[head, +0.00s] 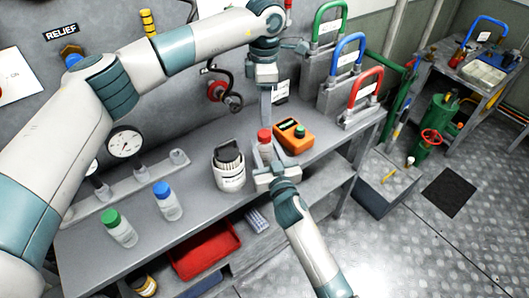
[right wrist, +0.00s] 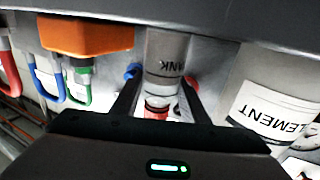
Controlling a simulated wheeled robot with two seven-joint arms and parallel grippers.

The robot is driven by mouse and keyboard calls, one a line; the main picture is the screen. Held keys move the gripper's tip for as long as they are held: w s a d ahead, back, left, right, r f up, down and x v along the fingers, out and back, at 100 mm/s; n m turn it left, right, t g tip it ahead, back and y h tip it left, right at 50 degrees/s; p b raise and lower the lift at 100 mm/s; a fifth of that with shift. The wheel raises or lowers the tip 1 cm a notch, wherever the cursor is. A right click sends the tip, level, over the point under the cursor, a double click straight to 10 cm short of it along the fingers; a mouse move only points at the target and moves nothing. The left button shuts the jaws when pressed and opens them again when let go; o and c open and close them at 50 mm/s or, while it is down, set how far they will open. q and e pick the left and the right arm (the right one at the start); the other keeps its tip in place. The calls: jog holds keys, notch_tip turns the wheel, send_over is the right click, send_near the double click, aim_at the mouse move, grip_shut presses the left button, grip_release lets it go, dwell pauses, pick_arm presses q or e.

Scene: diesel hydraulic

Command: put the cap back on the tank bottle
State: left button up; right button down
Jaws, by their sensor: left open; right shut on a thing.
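The tank bottle (right wrist: 168,52), with TANK lettering upside down, stands between the fingers of my right gripper (right wrist: 158,98) in the right wrist view. In the head view my right gripper (head: 267,154) is shut on this bottle from the front, near the bench's right part. The red cap (head: 264,136) shows at the bottle's top, and it also shows in the right wrist view (right wrist: 155,113). Whether it is seated cannot be told. My left gripper (head: 265,96) is open and points down above and behind the bottle; its fingers are seen nearly edge-on.
An orange device (head: 294,136) lies close right of the bottle. A white element container (head: 230,177) stands to the left. Green-capped (head: 120,230) and blue-capped (head: 168,203) bottles stand farther left on the workbench (head: 205,205). Coloured padlocks (head: 347,57) stand at the back right.

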aim_at(265, 133)
pick_arm(q)
jog(key=n, duration=0.7)
jog(key=shift+n, duration=0.3)
jog(key=n, duration=1.1)
jog(key=shift+n, duration=0.4)
jog(key=n, duration=0.9)
jog(key=shift+f, duration=4)
jog(key=shift+c, duration=0.3)
